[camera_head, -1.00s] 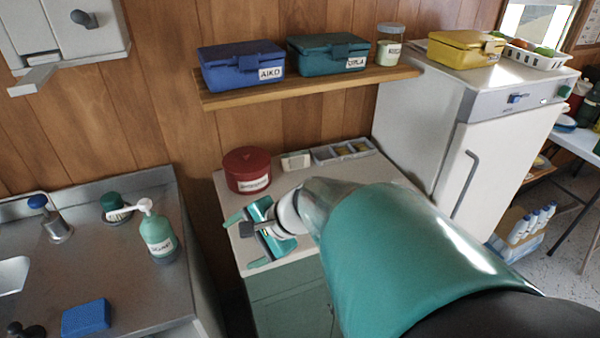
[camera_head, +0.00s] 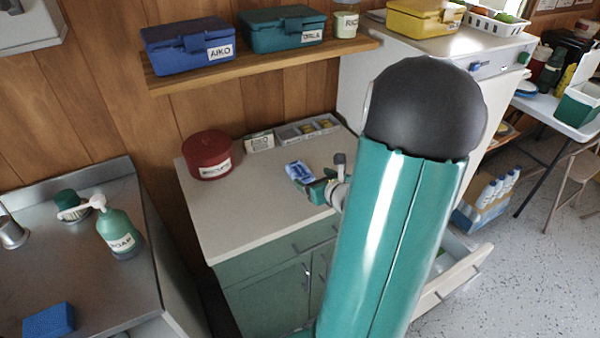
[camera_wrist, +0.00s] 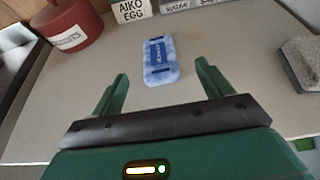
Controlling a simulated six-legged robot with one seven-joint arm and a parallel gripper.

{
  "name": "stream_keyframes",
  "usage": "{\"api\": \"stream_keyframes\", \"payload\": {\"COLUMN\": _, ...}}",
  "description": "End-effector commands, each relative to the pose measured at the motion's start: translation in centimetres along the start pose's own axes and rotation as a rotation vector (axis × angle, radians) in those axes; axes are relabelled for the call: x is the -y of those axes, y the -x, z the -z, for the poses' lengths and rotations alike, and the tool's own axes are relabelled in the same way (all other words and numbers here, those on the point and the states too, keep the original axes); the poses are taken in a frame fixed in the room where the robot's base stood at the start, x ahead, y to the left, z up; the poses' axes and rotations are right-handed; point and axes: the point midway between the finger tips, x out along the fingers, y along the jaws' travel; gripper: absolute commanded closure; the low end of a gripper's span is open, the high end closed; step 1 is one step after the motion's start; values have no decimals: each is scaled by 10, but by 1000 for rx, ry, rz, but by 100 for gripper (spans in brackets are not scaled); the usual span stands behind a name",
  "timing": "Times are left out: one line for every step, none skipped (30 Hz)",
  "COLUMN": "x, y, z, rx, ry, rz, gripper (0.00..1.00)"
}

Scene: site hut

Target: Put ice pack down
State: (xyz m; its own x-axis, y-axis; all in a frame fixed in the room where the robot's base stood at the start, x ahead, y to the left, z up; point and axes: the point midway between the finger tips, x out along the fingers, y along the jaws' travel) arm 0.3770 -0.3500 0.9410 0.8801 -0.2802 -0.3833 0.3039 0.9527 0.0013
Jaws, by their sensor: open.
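The ice pack (camera_wrist: 160,62) is a blue and pale, rounded slab lying flat on the light countertop (camera_wrist: 220,40). It also shows in the head view (camera_head: 299,172), near the right part of the counter (camera_head: 235,205). My gripper (camera_wrist: 162,88) is open, with its two green fingers spread apart. The pack lies just beyond the fingertips, in line with the gap between them, and nothing is held. In the head view my gripper (camera_head: 318,188) is beside the pack, and my arm hides part of it.
A red round tin (camera_head: 207,155), a small card reading "AIKO EGG" (camera_wrist: 131,10) and a grey divided tray (camera_head: 307,129) stand at the counter's back. A grey block (camera_wrist: 302,62) is at right in the wrist view. The counter's front left is clear. A drawer (camera_head: 455,285) stands open.

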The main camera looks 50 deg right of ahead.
Motion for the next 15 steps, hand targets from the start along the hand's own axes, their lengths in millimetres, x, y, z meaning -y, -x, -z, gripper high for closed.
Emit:
{"api": "stream_keyframes", "payload": {"x": -1, "y": -11, "z": 1, "rx": -1, "ry": -3, "rz": -3, "gripper": 22}}
{"api": "stream_keyframes", "payload": {"x": -1, "y": -16, "z": 1, "rx": 0, "ry": -3, "rz": -3, "gripper": 22}}
{"api": "stream_keyframes", "payload": {"x": -1, "y": -23, "z": 0, "rx": 0, "ry": -1, "rz": -4, "gripper": 22}}
{"api": "stream_keyframes", "payload": {"x": 0, "y": -27, "z": 0, "rx": 0, "ry": -1, "rz": -3, "gripper": 22}}
{"api": "stream_keyframes", "payload": {"x": 0, "y": -31, "z": 0, "rx": 0, "ry": -1, "rz": -2, "gripper": 22}}
{"api": "stream_keyframes", "payload": {"x": 0, "y": -35, "z": 0, "rx": -1, "ry": 0, "rz": -2, "gripper": 22}}
{"api": "stream_keyframes", "payload": {"x": 0, "y": -37, "z": 0, "rx": -1, "ry": 1, "rz": -2, "gripper": 22}}
{"api": "stream_keyframes", "payload": {"x": 0, "y": -38, "z": 0, "rx": 0, "ry": 1, "rz": -2, "gripper": 22}}
{"api": "stream_keyframes", "payload": {"x": 0, "y": -41, "z": 0, "rx": 0, "ry": 2, "rz": -2, "gripper": 22}}
{"api": "stream_keyframes", "payload": {"x": 0, "y": -43, "z": 0, "rx": 0, "ry": 1, "rz": -2, "gripper": 22}}
{"api": "stream_keyframes", "payload": {"x": 0, "y": -45, "z": 0, "rx": 0, "ry": 0, "rz": -3, "gripper": 22}}
{"api": "stream_keyframes", "payload": {"x": 0, "y": -49, "z": 0, "rx": 0, "ry": -1, "rz": -3, "gripper": 22}}
{"api": "stream_keyframes", "payload": {"x": 0, "y": -54, "z": 0, "rx": 0, "ry": -1, "rz": -3, "gripper": 22}}
{"api": "stream_keyframes", "payload": {"x": 0, "y": -58, "z": 0, "rx": 1, "ry": 0, "rz": -3, "gripper": 22}}
{"api": "stream_keyframes", "payload": {"x": 0, "y": -65, "z": 1, "rx": 0, "ry": -2, "rz": -3, "gripper": 22}}
